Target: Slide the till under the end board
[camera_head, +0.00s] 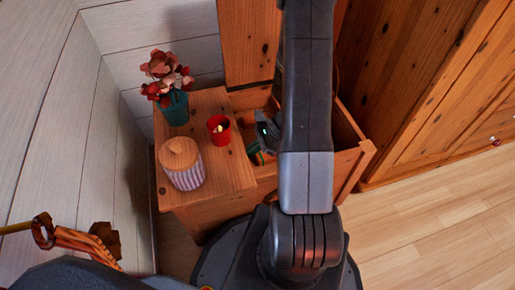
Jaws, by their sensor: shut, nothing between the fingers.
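An open wooden chest (352,165) stands in front of me. The end board (207,103) covers its left part and bears several objects. My gripper (266,131) is shut and reaches down into the open part, just right of the end board, with my arm hiding much of it. A piece of wood (252,98) shows inside the opening near the back; I cannot tell whether it is the till. A small striped, colourful thing (262,157) lies inside, below the gripper. I cannot tell whether the gripper touches anything.
On the end board stand a teal vase (174,108) with red flowers, a red candle cup (219,130) and a striped jar (184,166) with a wooden lid. A raised wooden panel (249,40) rises behind the opening. White board walls close the left; bare floor (440,225) lies right.

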